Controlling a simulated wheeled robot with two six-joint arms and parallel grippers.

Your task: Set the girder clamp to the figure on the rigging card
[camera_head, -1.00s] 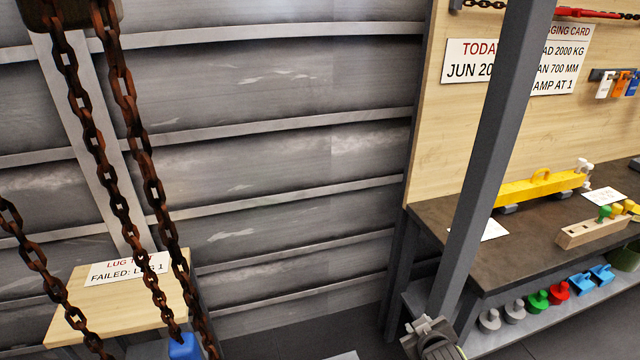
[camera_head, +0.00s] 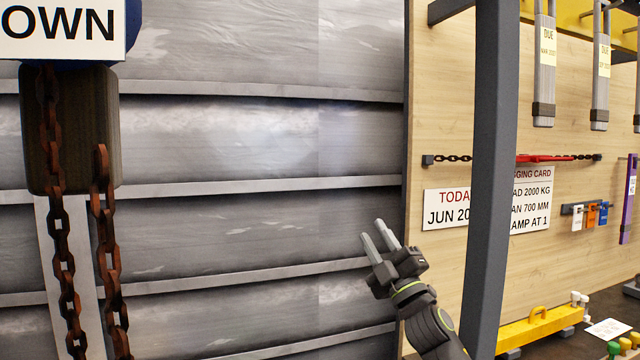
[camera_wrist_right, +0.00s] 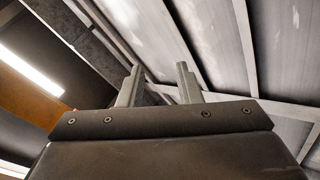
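The rigging card (camera_head: 530,200) hangs on the wooden board at the right. A grey post covers its left part, and its last visible line reads "AMP AT 1", possibly cut off. I cannot pick out the girder clamp for certain. A yellow bar with a loop handle (camera_head: 538,324) lies on the bench at the lower right. My right gripper (camera_head: 373,230) is raised in front of the grey wall, left of the card. Its two fingers stand apart and empty, also in the right wrist view (camera_wrist_right: 158,85). My left gripper is not in view.
A dark grey post (camera_head: 490,170) stands between my right gripper and the card. Rusty chains (camera_head: 108,255) hang at the left below a sign reading "OWN". Grey tagged slings (camera_head: 544,70) and small coloured tags (camera_head: 591,215) hang on the board.

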